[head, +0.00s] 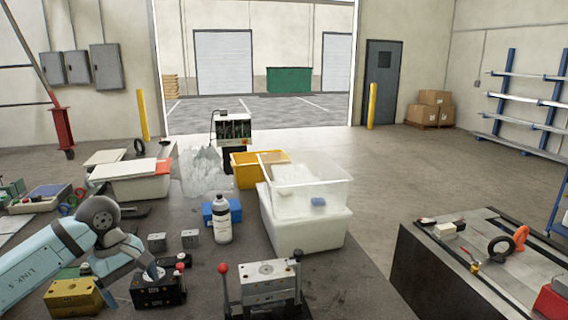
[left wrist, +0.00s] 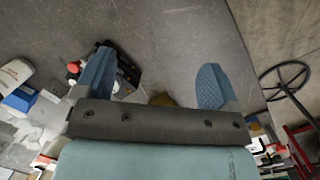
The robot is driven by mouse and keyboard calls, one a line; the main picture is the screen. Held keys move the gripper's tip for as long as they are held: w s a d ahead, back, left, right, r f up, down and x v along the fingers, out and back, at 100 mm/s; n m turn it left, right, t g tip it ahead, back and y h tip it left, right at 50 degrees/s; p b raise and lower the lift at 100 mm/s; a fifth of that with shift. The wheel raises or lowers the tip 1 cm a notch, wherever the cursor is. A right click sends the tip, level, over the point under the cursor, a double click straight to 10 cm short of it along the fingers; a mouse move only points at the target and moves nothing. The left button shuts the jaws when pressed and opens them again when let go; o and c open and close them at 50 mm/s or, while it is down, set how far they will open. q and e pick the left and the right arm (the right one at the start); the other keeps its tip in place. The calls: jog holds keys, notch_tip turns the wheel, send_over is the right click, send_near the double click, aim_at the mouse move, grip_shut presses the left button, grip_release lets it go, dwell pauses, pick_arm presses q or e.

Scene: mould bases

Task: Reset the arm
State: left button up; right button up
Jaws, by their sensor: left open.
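My left gripper (head: 124,270) hangs low over the left part of the dark table, its arm coming in from the left. In the left wrist view its blue fingertips (left wrist: 155,82) are wide apart with nothing held between them. A black mould base (head: 160,292) with a red knob stands beside the gripper, partly behind one finger in the left wrist view (left wrist: 127,76). A yellow mould base (head: 72,298) stands to the left, under the arm. A grey mould base (head: 268,284) with red- and black-knobbed posts stands to the right. My right gripper is not in view.
Two small metal blocks (head: 190,238), a white bottle (head: 222,222) and a blue box (head: 210,210) stand behind the gripper. A white bin (head: 305,236) with a clear bin (head: 330,188) on it stands at the table's right. Another bench (head: 420,270) is further right.

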pick_arm(q)
jog(key=s+d+f+n+t+h+p, duration=0.15)
jog(key=s+d+n+h, duration=0.25)
jog(key=d+n+h, duration=0.6)
jog(key=s+d+f+n+t+h+p, duration=0.1)
jog(key=s+d+n+t+h+p, duration=0.1)
jog(key=s+d+n+h, duration=0.65)
jog(key=s+a+f+m+t+y+p, duration=0.1)
jog(key=s+f+m+y, duration=0.3)
jog(key=m, duration=0.6)
jog(key=s+a+f+m+t+y+p, duration=0.1)
jog(key=s+a+f+m+t+y, duration=0.2)
jog(key=f+m+y, duration=0.4)
jog(key=s+a+f+m+t+y+p, duration=0.1)
jog(key=s+f+m+y, duration=0.4)
jog(key=f+m, duration=0.6)
jog(key=a+m+t+y, duration=0.1)
jog(key=m+t, duration=0.1)
jog(key=m, duration=0.2)
jog(key=shift+a+f+y, duration=0.3)
jog(key=shift+y, duration=0.05)
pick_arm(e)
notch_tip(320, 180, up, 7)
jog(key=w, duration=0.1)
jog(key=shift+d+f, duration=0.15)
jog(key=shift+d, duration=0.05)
pick_arm(q)
jog(key=shift+t, duration=0.35)
